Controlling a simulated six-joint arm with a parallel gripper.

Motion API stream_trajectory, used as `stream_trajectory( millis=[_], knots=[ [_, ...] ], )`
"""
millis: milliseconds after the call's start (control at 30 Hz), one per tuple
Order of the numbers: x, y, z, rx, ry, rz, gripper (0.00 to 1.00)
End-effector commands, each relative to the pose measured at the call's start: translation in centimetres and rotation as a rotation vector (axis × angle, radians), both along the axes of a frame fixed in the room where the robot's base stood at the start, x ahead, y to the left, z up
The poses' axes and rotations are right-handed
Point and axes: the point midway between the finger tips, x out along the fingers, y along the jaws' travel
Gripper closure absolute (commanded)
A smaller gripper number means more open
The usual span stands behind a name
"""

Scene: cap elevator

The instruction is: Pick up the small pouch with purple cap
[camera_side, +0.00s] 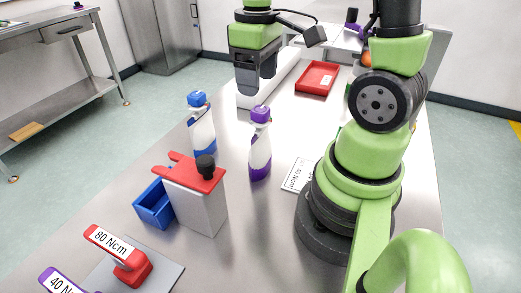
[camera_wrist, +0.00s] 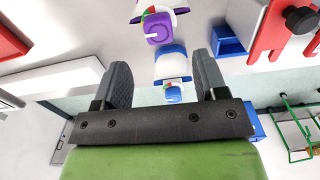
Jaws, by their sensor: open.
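The small pouch with the purple cap (camera_side: 260,150) stands upright on the metal table in the side view, right of the pouch with the blue cap (camera_side: 202,128). In the wrist view the purple cap (camera_wrist: 157,28) is at the top, beyond the fingers. The blue cap (camera_wrist: 172,92) is nearer and shows between the fingers. My gripper (camera_side: 254,88) is above the far part of the table, behind and higher than both pouches. Its fingers are apart in the wrist view (camera_wrist: 160,68), with nothing held.
A grey box with a red top and black knob (camera_side: 196,196) and a blue bin (camera_side: 153,206) stand in front left. A red 80 Ncm piece (camera_side: 122,257) is nearer. A red tray (camera_side: 317,78) lies at the back.

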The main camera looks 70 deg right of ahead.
Motion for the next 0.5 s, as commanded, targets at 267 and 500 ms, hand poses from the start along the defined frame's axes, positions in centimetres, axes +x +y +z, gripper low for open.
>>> stream_trajectory(
  millis=[267, 500],
  knots=[
    [-0.1, 0.0, -2.7, 0.001, 0.001, -0.002, 0.34],
    [-0.3, 0.0, -5.4, 0.003, 0.006, -0.003, 0.34]
  ],
)
